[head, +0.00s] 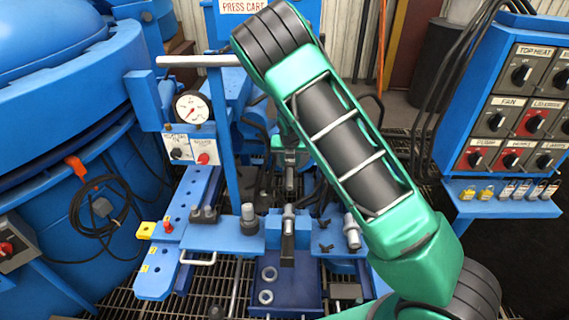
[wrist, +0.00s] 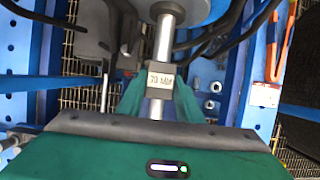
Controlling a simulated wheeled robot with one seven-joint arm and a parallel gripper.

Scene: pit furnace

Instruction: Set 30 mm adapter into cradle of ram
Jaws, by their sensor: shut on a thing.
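The 30 mm adapter (wrist: 159,80) is a grey block with a "30 MM" label and a bright steel rod through it. It sits between the two green fingers of my gripper (wrist: 160,98), which is shut on it. The rod runs up the wrist view to a round grey-blue body; I cannot tell whether they touch. In the head view my gripper (head: 290,160) is beyond my green arm, over the press cart, small and partly hidden. The ram and its cradle cannot be told apart clearly from the other cart parts.
The blue cart bench (head: 205,236) carries upright steel pegs (head: 351,228) and loose rings (head: 266,297). A gauge (head: 192,107) stands left, beside a big blue furnace shell (head: 60,90). A control panel (head: 515,110) is at right. Dark hoses cross near my gripper.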

